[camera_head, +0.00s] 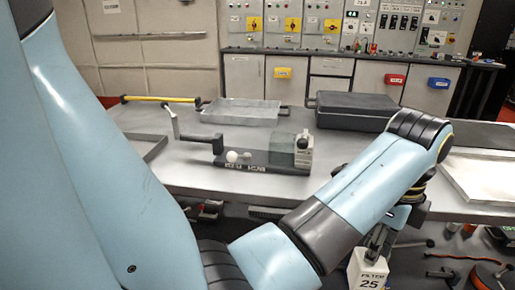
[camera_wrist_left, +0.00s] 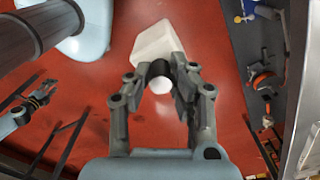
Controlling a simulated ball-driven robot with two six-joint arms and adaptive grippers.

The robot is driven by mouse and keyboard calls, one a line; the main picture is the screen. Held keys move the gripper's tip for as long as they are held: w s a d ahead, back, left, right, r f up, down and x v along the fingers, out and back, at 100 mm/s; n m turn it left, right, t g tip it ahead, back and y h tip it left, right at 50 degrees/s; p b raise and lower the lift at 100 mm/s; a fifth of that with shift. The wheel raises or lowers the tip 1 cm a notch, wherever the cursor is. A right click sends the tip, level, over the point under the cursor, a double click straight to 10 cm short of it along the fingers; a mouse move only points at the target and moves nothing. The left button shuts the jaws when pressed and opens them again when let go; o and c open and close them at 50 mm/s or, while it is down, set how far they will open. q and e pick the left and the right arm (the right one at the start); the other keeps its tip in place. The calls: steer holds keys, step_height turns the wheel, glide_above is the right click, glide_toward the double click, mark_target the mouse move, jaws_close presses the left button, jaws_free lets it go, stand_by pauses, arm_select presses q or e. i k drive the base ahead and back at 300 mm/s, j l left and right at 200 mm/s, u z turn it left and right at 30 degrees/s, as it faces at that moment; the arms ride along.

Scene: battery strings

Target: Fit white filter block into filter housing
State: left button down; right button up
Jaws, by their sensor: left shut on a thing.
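The white filter block (camera_head: 368,270) hangs low in front of the table, its face marked "FILTER 25"; the frame's bottom edge cuts it off. My left gripper (camera_head: 378,240) is shut on its upper part. In the left wrist view the block (camera_wrist_left: 158,42) sticks out beyond the closed fingertips (camera_wrist_left: 160,72), over a red floor. What looks like my right gripper (camera_wrist_left: 38,97) shows small at the left of that view; its jaws are too small to judge. I cannot pick out the filter housing for certain.
The grey table (camera_head: 190,168) carries a dark-based device with a lever (camera_head: 262,160), a clear tray (camera_head: 240,112), a black case (camera_head: 352,110) and a yellow-handled bar (camera_head: 160,99). A shelf (camera_head: 420,262) with tools and cables lies below, right of the block. Control panels stand behind.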

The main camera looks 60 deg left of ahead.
mark_target(282, 159)
steer(key=u, duration=1.7)
steer(key=k+j, duration=0.05)
steer(key=j, duration=0.05)
